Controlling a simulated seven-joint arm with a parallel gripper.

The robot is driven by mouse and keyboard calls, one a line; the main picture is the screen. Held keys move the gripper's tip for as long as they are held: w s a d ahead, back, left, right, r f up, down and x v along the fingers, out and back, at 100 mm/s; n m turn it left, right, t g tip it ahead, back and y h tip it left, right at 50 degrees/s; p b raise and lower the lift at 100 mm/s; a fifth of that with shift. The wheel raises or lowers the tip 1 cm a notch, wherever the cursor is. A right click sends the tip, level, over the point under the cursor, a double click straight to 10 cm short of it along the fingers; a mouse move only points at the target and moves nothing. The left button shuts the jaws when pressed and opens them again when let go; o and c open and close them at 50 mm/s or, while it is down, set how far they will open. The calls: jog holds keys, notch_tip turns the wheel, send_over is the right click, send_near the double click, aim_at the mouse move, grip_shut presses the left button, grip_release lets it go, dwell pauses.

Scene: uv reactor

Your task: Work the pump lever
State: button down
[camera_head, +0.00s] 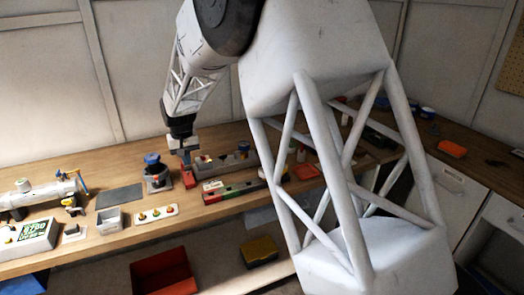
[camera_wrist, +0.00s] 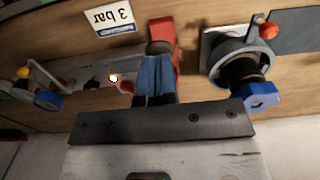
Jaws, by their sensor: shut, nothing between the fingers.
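A red part (camera_wrist: 164,38), which may be the pump lever, stands just beyond my fingertips in the wrist view. In the head view a red part (camera_head: 188,179) shows under the gripper. My gripper (camera_wrist: 157,62) has its blue fingers together with nothing between them. In the head view my gripper (camera_head: 186,158) points down over the bench. The fingers hide part of the red piece, and I cannot tell whether they touch it.
A dark round fitting with a blue knob (camera_wrist: 262,98) stands close on the right in the wrist view. A "3 bar" label (camera_wrist: 114,18) lies near the fingers. In the head view a grey pad (camera_head: 119,197) and a white button panel (camera_head: 155,215) lie left on the bench.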

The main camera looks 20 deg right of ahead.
jog(key=shift+f, duration=1.85)
jog(key=shift+r, duration=2.35)
jog(key=shift+r, duration=0.15)
notch_tip(320, 180, up, 6)
jog(key=shift+f, duration=0.15)
